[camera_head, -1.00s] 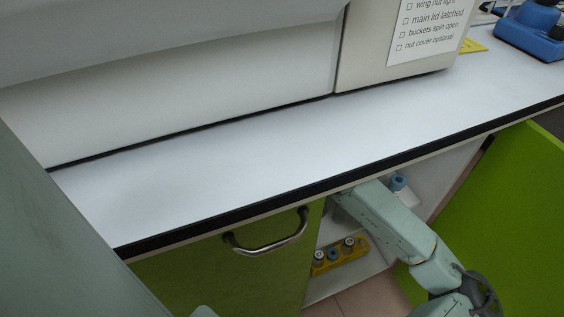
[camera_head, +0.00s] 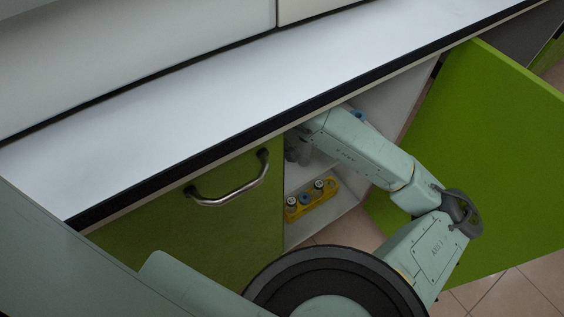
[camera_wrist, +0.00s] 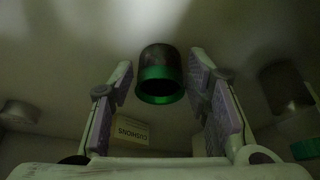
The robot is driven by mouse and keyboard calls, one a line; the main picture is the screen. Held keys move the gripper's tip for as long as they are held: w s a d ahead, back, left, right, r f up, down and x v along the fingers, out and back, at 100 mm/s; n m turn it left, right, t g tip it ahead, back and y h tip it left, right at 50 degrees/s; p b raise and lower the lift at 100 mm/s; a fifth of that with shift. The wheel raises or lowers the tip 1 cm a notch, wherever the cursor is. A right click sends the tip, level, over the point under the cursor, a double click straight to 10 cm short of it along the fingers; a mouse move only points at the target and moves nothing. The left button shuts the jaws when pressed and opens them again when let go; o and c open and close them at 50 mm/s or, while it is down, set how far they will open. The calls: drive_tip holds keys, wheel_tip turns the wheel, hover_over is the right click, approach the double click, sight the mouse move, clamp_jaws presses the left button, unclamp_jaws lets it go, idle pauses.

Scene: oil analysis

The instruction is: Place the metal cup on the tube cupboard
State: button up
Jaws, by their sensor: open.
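In the wrist view, a dark grey metal cup (camera_wrist: 160,62) with a green rim shows ahead of my gripper (camera_wrist: 162,72). My gripper is open, with its purple-padded fingers on either side of the cup and a visible gap at each side. I cannot tell how deep the cup sits between the fingers. In the head view, my arm reaches into the open green cupboard (camera_head: 230,225) under the counter. The arm and counter hide the fingers and the cup there.
A yellow rack (camera_head: 312,204) with capped tubes sits on the cupboard's lower shelf. An open green door (camera_head: 490,150) stands at right.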

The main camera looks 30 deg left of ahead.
drive_tip(key=d+b, duration=0.1)
drive_tip(key=d, duration=0.2)
drive_tip(key=d+b, duration=0.1)
drive_tip(key=d, duration=0.2)
drive_tip(key=s+d+f+b, duration=0.1)
drive_tip(key=d+b, duration=0.1)
drive_tip(key=shift+d, duration=0.4)
drive_tip(key=shift+d+b, duration=0.45)
drive_tip(key=shift+b, duration=0.75)
drive_tip(key=shift+s+d+r+b, duration=0.25)
drive_tip(key=shift+d+r+b, duration=0.1)
drive_tip(key=shift+b, duration=0.4)
drive_tip(key=shift+r, duration=0.1)
